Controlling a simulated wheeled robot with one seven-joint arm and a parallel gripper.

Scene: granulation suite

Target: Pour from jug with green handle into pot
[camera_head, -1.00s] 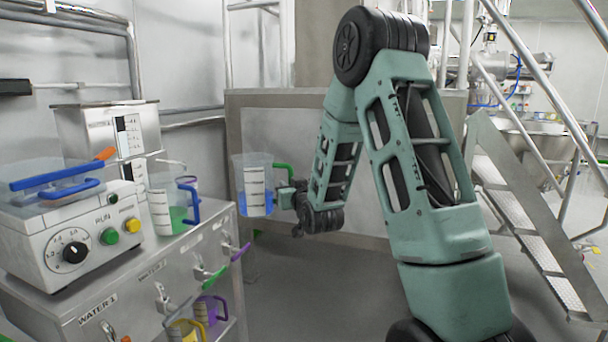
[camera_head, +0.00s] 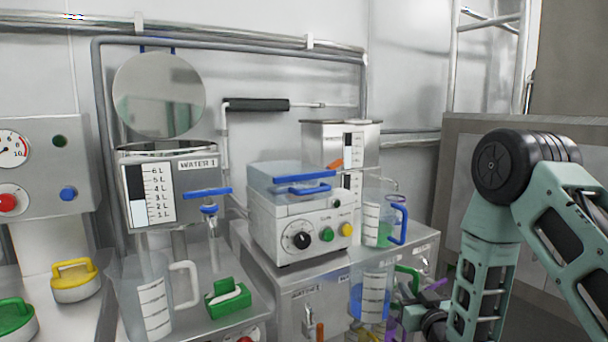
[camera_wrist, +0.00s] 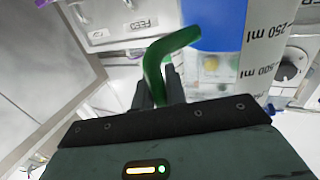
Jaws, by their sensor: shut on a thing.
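The clear jug with the green handle (camera_head: 373,292) is at the lower right of the head view, upright, with blue liquid in its lower part. My gripper (camera_head: 428,318) is on its right, shut on the green handle (camera_wrist: 168,55). In the wrist view the jug (camera_wrist: 222,65) fills the upper right, with its ml marks and blue liquid. A steel pot-like vessel labelled WATER 1 (camera_head: 197,176) stands at the left with a level gauge and a blue-handled tap. Its round lid (camera_head: 158,95) is raised. I cannot tell whether this is the task's pot.
A white machine (camera_head: 300,235) with knobs stands behind the held jug. A jug with a blue handle and green liquid (camera_head: 378,218) stands right of it. Another steel container (camera_head: 340,140) is behind.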

